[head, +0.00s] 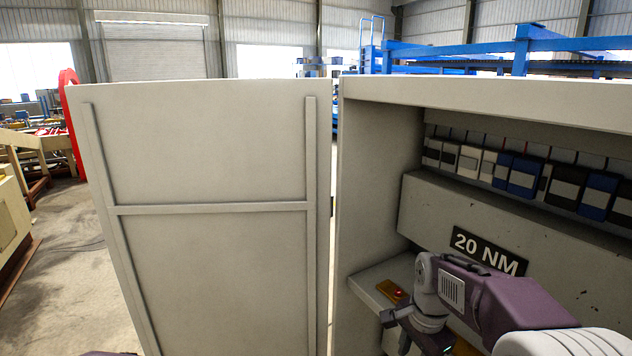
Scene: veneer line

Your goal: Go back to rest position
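My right arm comes in from the lower right, in front of an open grey cabinet (378,180). My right gripper (418,336) is at the bottom of the head view, by the cabinet's inner ledge (367,285). Its fingertips are not clearly seen, so I cannot tell whether it is open or shut, or whether it touches anything. My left gripper is not in view.
The cabinet door (210,160) stands open on the left. Inside, a row of blue, black and white modules (525,178) runs above a "20 NM" label (488,250). A small yellow piece with a red spot (392,291) lies on the ledge. Open floor (70,270) shows left.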

